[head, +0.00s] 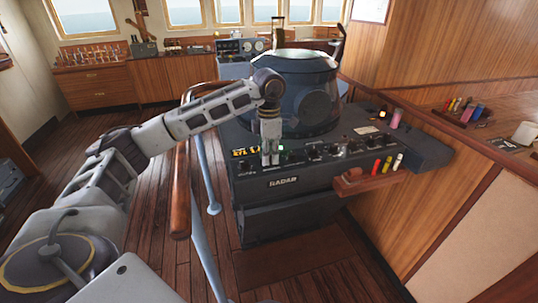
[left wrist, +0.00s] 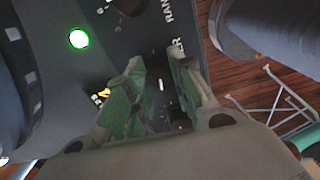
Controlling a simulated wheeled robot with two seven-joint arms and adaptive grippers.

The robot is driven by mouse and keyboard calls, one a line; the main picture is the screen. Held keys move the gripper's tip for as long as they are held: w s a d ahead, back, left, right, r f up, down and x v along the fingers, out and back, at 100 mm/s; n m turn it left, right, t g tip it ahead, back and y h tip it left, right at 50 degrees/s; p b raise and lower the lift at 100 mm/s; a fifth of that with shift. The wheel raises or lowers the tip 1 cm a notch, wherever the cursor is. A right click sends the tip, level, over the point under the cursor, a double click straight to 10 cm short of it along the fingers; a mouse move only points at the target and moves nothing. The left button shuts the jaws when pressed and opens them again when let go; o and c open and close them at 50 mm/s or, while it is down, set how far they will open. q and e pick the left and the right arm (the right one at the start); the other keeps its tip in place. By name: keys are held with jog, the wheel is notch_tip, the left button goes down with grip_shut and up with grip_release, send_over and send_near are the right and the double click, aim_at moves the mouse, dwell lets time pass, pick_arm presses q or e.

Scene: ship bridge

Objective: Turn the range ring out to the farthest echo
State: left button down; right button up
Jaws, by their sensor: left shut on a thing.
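The radar console (head: 283,182) stands ahead, with a row of small dark knobs (head: 318,152) along its front panel and a big dark hooded drum (head: 293,95) on top. My left gripper (head: 270,160) points down at the left part of this row. In the left wrist view its green-padded fingers (left wrist: 165,95) are shut on a small control knob, mostly hidden between them. A label ending "ER" is beside the fingers. A label starting "RAN" and a dark knob (left wrist: 130,4) are farther up. The radar picture and its range ring are not visible. My right gripper is not in view.
A green lamp (left wrist: 79,39) glows on the panel near my fingers. A wooden holder (head: 372,181) with colored pens juts from the console's front right. A wooden handrail (head: 181,185) runs to the left of the console. The floor at left is clear.

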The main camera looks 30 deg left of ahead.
pick_arm(q)
jog(key=m, duration=0.8)
jog(key=shift+m, duration=0.4)
jog(key=m, duration=0.8)
jog(key=shift+r+m+b, duration=0.1)
jog(key=shift+m+b, duration=0.3)
jog(key=m, duration=0.3)
jog(key=shift+m, duration=1.1)
jog(key=shift+m+b, duration=0.3)
jog(key=shift+m, duration=1.1)
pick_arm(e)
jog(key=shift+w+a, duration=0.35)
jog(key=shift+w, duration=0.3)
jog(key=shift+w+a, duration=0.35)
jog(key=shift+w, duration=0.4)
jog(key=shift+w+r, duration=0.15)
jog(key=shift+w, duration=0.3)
